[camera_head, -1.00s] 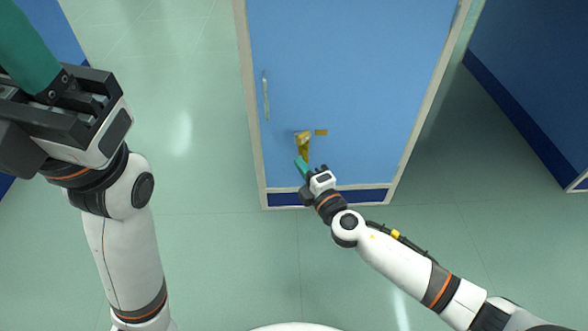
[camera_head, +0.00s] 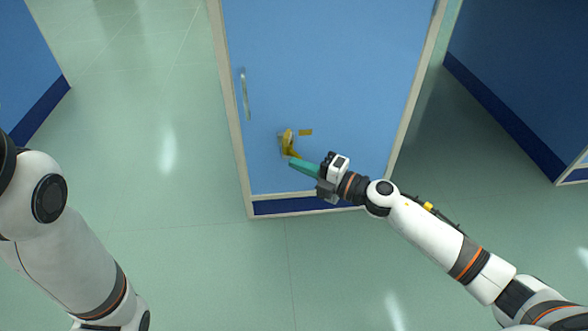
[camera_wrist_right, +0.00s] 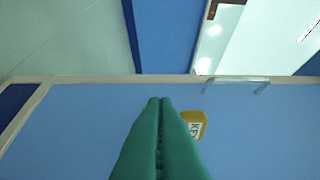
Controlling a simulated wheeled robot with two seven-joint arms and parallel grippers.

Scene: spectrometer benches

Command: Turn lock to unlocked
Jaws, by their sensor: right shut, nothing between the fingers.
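The lock is a yellow piece on a grey plate (camera_head: 287,142) on the blue door (camera_head: 330,70), below and right of the door's handle. Its yellow lever slants down to the right. A small yellow tag (camera_head: 305,132) is beside it. My right gripper (camera_head: 292,164) is shut and empty, its teal fingertips at the lever's lower end; I cannot tell if they touch. In the right wrist view, the shut fingers (camera_wrist_right: 160,100) partly hide a yellow lettered part (camera_wrist_right: 194,125) just right of them. My left arm shows at the left, but its gripper is out of view.
A metal handle (camera_head: 244,94) stands upright on the door's left side; it also shows in the right wrist view (camera_wrist_right: 235,82). Other blue cabinets (camera_head: 520,80) stand at right and far left. The pale green floor is clear in front.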

